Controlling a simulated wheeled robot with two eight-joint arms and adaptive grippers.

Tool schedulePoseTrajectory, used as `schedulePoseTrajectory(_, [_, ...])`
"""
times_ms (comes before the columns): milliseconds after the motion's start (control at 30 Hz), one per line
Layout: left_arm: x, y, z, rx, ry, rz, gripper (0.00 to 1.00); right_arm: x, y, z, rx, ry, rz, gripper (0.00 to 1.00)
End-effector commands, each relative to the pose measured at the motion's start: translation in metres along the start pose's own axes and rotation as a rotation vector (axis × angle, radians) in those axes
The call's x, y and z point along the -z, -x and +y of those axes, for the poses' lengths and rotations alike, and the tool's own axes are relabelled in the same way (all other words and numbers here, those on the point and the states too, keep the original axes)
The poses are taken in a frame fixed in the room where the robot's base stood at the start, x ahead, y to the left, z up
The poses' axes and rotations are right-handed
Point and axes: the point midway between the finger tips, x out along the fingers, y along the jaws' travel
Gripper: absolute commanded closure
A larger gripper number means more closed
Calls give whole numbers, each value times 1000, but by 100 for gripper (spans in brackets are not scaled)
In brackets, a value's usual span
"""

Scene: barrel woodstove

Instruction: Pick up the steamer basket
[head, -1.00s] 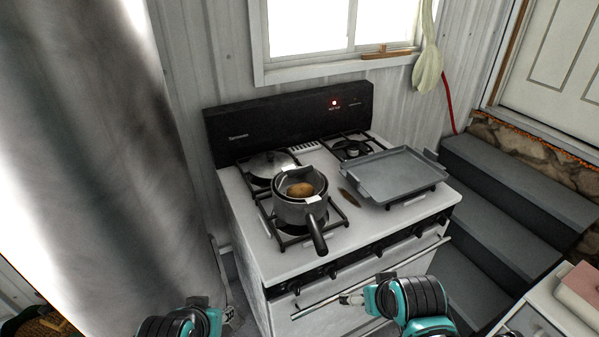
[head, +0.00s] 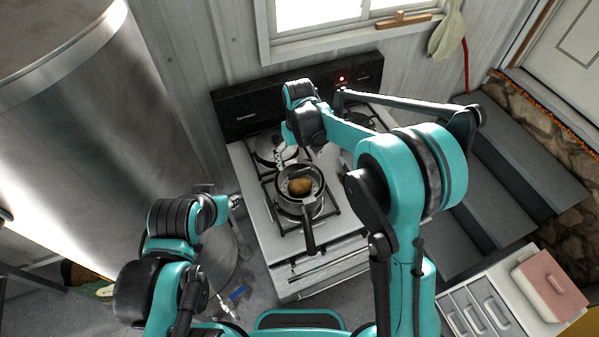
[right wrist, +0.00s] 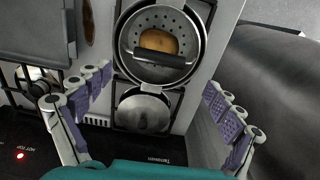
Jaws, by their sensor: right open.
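The steamer basket (head: 313,187) is a perforated metal insert seated in a pot on the stove's front left burner. A brown potato (head: 300,186) lies in it. The right wrist view shows the basket's holes (right wrist: 143,24) and a dark bar across its near side. My right gripper (head: 284,153) is open and empty, above the back left of the stove, behind the basket. Its fingers (right wrist: 158,82) spread wide on both sides of the wrist view, apart from the basket. My left gripper (head: 236,201) is left of the stove; its jaws are too small to read.
The pot's long black handle (head: 308,236) points to the stove's front. A lidded pan (right wrist: 143,110) sits on the back left burner. A grey griddle tray (right wrist: 35,25) is beside the basket, mostly hidden by my arm in the head view. A large metal barrel (head: 85,130) stands left.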

Motion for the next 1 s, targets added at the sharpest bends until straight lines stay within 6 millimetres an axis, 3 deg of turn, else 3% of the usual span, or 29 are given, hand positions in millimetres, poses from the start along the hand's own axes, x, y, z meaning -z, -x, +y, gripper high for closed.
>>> schedulePoseTrajectory(500, [2, 2, 0, 0, 0, 0, 66, -1, -68, 2, 0, -1, 1, 7])
schedulePoseTrajectory(800, [2, 3, 0, 0, 0, 0, 66, -1, -74, 2, 0, -1, 1, 7])
schedulePoseTrajectory(1000, [2, 3, 0, 0, 0, 0, 66, -1, -73, 2, 0, -1, 1, 60])
